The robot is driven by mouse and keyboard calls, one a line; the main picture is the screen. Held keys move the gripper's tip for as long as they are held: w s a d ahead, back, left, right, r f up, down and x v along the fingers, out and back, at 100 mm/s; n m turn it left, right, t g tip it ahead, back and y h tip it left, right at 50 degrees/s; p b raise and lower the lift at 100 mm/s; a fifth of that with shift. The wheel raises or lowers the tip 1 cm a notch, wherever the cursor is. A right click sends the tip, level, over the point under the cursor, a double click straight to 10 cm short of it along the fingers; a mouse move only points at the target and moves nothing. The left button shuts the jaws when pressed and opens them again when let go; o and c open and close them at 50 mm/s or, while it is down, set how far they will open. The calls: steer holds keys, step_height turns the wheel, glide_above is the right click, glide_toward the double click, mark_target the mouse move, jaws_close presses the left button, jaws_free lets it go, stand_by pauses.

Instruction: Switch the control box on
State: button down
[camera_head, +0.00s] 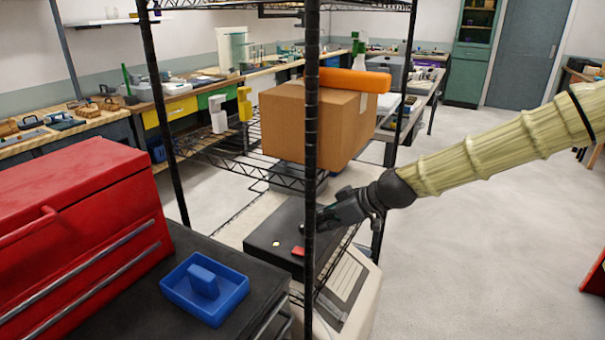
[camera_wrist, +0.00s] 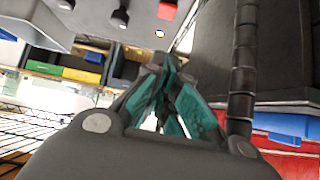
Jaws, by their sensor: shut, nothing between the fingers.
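The control box (camera_head: 276,226) is a flat black box on the wire rack's shelf. A red switch (camera_head: 298,252) and a small pale yellow round spot (camera_head: 276,244) show near its front edge. In the wrist view the red switch (camera_wrist: 167,10), dark knobs (camera_wrist: 120,17) and a pale round light (camera_wrist: 159,33) show at the top. I cannot tell the switch position. My gripper (camera_head: 326,218) is over the right part of the box, partly behind the black rack post. In the wrist view its teal-padded fingers (camera_wrist: 160,72) are shut and empty, apart from the switch.
The black rack post (camera_head: 311,130) stands right beside my gripper. A cardboard box (camera_head: 310,125) with an orange roll (camera_head: 354,80) is on the rack behind. A red toolbox (camera_head: 75,235) and a blue tray (camera_head: 175,293) are at left.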

steer(key=s+d+f+m+g+h+p, duration=0.1)
steer(key=s+f+m, duration=0.1)
steer(key=s+f, duration=0.55)
steer(key=s+d+f+m+g+h+p, duration=0.15)
steer(key=s+f, duration=0.25)
steer(key=f, duration=0.6)
steer(key=s+d+f+m+g+h, duration=0.1)
steer(key=s+f+m+h, duration=0.15)
steer(key=s+f, duration=0.5)
steer(key=s+d+f+m+h+p, duration=0.1)
steer(key=s+d+f, duration=0.1)
steer(key=s, duration=0.6)
steer(key=s+d+f+m+g+h+p, duration=0.1)
steer(key=s+d+f+m, duration=0.1)
steer(key=s+f, duration=0.3)
steer(key=s+d+f+m+g+h+p, duration=0.1)
steer(key=s+d+f, duration=0.3)
steer(key=s, duration=0.6)
steer(key=shift+s+d+f+m, duration=0.15)
steer(key=shift+s+f+m, duration=0.15)
steer(key=shift+m, duration=0.3)
steer(key=shift+r, duration=0.1)
